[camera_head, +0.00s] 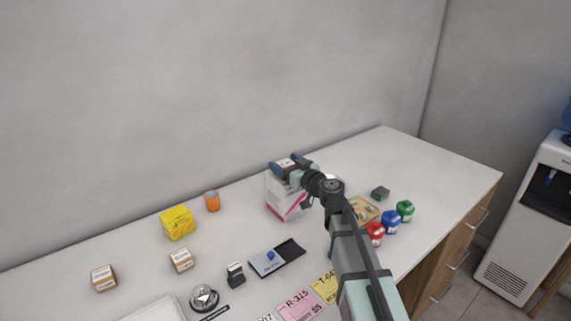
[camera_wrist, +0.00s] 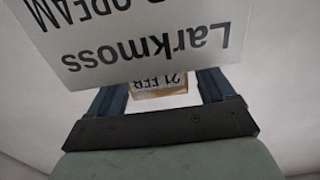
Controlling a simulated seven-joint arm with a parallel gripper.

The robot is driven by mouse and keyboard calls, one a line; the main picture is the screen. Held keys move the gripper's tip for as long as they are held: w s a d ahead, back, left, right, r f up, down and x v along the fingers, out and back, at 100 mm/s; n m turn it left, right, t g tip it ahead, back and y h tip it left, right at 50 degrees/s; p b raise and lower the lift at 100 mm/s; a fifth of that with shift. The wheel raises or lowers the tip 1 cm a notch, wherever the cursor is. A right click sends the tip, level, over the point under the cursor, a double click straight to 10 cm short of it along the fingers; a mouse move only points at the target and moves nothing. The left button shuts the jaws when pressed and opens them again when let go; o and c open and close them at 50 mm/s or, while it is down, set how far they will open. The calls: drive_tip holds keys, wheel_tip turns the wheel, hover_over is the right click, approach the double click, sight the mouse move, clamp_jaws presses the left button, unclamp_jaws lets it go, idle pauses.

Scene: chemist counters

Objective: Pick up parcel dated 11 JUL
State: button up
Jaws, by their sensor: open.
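My gripper (camera_head: 291,164) is open at the top of a white carton with a pink stripe (camera_head: 283,198). A small brown parcel with a white label (camera_head: 287,162) shows between its fingers. In the wrist view my gripper (camera_wrist: 160,90) has its fingers apart on either side of this parcel (camera_wrist: 157,88), whose label appears upside down and seems to read "21 FEB". Two similar parcels stand on the counter at left, one near the front (camera_head: 104,278) and one farther right (camera_head: 181,260). Their dates are too small to read.
The carton (camera_wrist: 150,40), marked "Larkmoss", fills the top of the wrist view. A yellow box (camera_head: 177,222), orange bottle (camera_head: 212,201), bell (camera_head: 204,297), black stamp (camera_head: 236,274) and dark tray (camera_head: 277,258) lie left of my arm. Red, blue (camera_head: 390,222) and green items stand right.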

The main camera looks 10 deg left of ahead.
drive_tip(key=v, duration=1.3)
drive_tip(key=shift+d, duration=0.15)
